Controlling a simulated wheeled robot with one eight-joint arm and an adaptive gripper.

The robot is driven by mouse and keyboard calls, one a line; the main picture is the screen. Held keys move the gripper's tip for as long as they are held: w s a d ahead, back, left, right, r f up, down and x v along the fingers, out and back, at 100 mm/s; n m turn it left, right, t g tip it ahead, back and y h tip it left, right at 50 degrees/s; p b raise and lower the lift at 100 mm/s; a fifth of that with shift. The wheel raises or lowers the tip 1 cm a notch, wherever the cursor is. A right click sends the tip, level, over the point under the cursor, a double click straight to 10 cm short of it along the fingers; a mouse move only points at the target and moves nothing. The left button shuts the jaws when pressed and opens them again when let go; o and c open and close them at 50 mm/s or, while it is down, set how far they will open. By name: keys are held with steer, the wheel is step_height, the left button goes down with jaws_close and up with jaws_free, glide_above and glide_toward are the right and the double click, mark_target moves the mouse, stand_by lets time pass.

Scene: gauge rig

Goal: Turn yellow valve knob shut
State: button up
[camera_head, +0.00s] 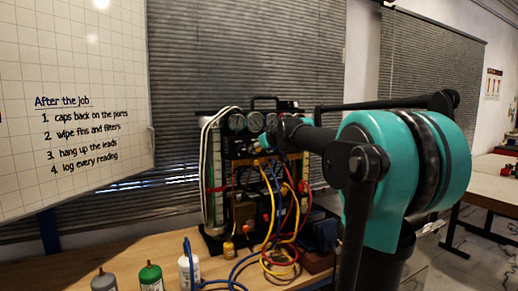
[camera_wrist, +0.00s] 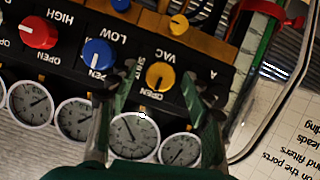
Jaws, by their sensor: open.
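The yellow valve knob (camera_wrist: 160,75) sits on the black panel, by the upside-down label VAC, in the wrist view. My gripper (camera_wrist: 159,82) is open, with one green-and-dark finger on each side of this knob. I cannot tell whether the fingers touch it. A blue knob (camera_wrist: 97,54) is close beside the left finger, and a red knob (camera_wrist: 40,32) is farther left. In the head view my arm reaches to the top of the gauge rig (camera_head: 243,190); the yellow knob cannot be made out there.
Several round gauges (camera_wrist: 135,133) line the panel's edge below the knobs. Yellow, blue and red hoses (camera_head: 270,215) hang at the rig's front. Bottles (camera_head: 151,276) stand on the wooden bench (camera_head: 150,250) at front left. A whiteboard (camera_head: 75,60) hangs behind.

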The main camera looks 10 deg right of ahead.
steer(key=shift+w, duration=0.2)
jaws_close()
stand_by(0.3)
steer(key=m+y, duration=0.2)
steer(key=m, duration=0.2)
steer(key=m+y, duration=0.3)
steer(key=m, duration=0.1)
steer(key=m+y, duration=0.2)
steer(key=m, duration=0.3)
steer(key=shift+w+d+f+y, duration=0.1)
steer(key=shift+d+f+y, duration=0.2)
steer(key=shift+y, duration=0.1)
stand_by(0.4)
stand_by(0.3)
